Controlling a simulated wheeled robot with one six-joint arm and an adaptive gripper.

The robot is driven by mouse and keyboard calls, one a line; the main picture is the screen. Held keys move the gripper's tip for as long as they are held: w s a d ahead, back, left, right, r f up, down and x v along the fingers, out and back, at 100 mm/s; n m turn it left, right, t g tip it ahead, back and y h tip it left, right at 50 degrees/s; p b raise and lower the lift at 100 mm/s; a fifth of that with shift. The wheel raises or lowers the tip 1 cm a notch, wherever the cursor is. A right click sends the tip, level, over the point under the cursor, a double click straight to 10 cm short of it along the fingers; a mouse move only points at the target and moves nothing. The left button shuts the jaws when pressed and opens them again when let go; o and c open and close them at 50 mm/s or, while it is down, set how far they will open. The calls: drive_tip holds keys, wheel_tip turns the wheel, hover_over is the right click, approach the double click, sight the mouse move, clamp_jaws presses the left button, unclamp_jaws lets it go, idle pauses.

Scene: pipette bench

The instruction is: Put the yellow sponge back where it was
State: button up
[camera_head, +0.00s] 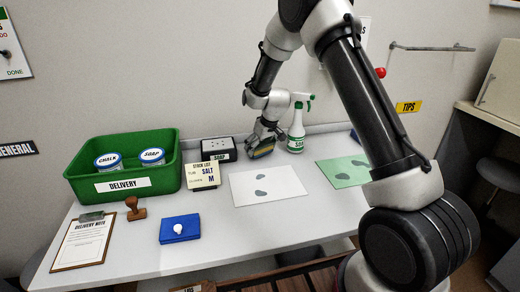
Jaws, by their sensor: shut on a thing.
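My gripper (261,148) is at the back of the bench, pointing down, and is shut on the yellow sponge (263,153). Only a small yellowish part of the sponge shows between and below the dark fingers. The sponge is low over the back of the bench top; I cannot tell whether it touches the surface. It is between a dark box (219,147) with holes in its top, on the left, and a white spray bottle (297,135) with a green trigger, on the right.
A white mat (285,192) with dark blots lies in front of the gripper, and a green mat (333,177) lies to the right. A stock list card (203,176), green delivery bin (85,185), stamp (134,208), blue pad (172,237) and clipboard (78,252) occupy the left. The front middle is clear.

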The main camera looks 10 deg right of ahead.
drive_tip(key=shift+f, duration=0.45)
drive_tip(key=shift+f, duration=0.15)
drive_tip(key=o, duration=1)
drive_tip(key=shift+o, duration=0.2)
drive_tip(key=s+d+f+v, duration=0.1)
drive_tip(key=v, duration=1.1)
drive_tip(key=s+d+v, duration=0.1)
drive_tip(key=s+v, duration=0.1)
drive_tip(key=v, duration=1)
drive_tip(key=s+d+r+m+h, duration=0.1)
drive_tip(key=s+d+r, duration=0.25)
drive_tip(key=s, duration=0.65)
drive_tip(key=s+d+r+m, duration=0.25)
drive_tip(key=s+r, duration=0.25)
drive_tip(key=s, duration=0.5)
drive_tip(key=s+d, duration=0.3)
drive_tip(key=s, duration=0.9)
drive_tip(key=shift+s+f+m+h, duration=0.25)
drive_tip(key=shift+f+m+h, duration=0.05)
drive_tip(key=shift+m+h, duration=0.15)
